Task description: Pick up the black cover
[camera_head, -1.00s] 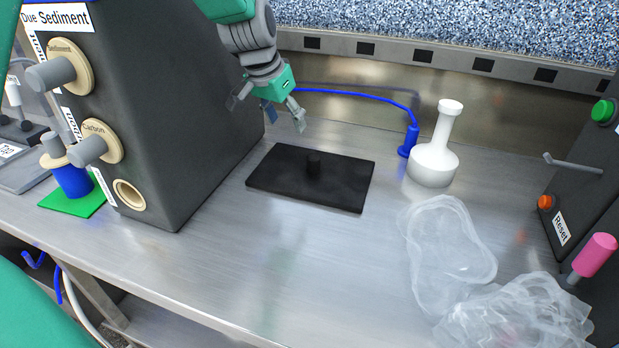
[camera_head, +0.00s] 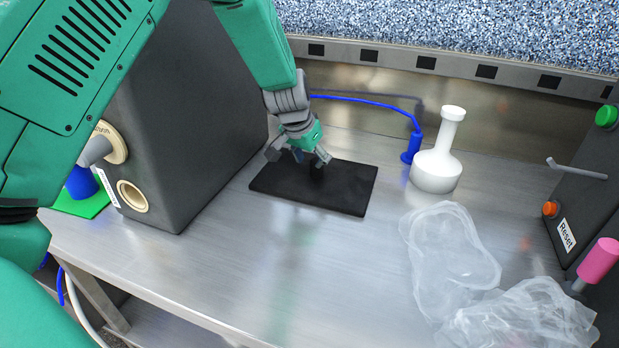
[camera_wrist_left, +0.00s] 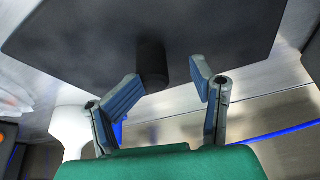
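The black cover (camera_head: 345,188) is a flat dark rectangle lying on the metal table. A short round knob stands at its middle; it shows in the left wrist view (camera_wrist_left: 152,66). My left gripper (camera_head: 301,160) is over the cover at the knob. In the left wrist view my left gripper (camera_wrist_left: 165,85) has its fingers apart, one on each side of the knob, with gaps visible and no grip on it. In the head view the gripper partly hides the knob. My right gripper is not in view.
A large dark box (camera_head: 190,120) stands close left of the cover. A white flask (camera_head: 436,165) and a blue stand with a cord (camera_head: 411,148) are to the right. Clear plastic bags (camera_head: 450,250) lie front right. The table's front middle is free.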

